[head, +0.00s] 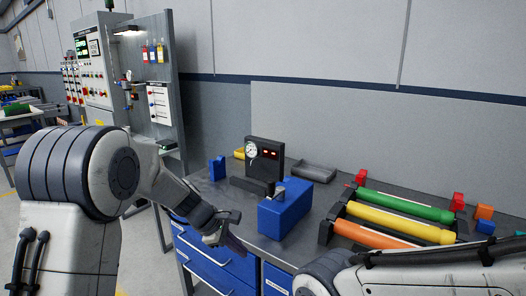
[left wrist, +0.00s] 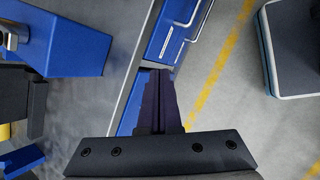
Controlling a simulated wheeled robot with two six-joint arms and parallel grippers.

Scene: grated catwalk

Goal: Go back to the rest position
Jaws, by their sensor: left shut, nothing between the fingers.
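My left gripper (head: 226,240) is in front of the workbench (head: 235,203), near its front left edge, and points down and to the right. Its fingers are together with nothing between them; in the left wrist view the shut fingers (left wrist: 158,105) show above the blue drawers and floor. A blue block-shaped device (head: 286,208) stands on the bench to the right of the gripper, apart from it. My right arm enters at the lower right of the head view, and its gripper is out of view.
A black gauge box (head: 264,158), a grey tray (head: 313,171) and a rack with green, yellow and orange rollers (head: 401,221) are on the bench. Blue drawers (head: 218,262) are below. A control cabinet (head: 98,62) stands at the back left. Floor with a yellow line (left wrist: 216,70) is open beside the bench.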

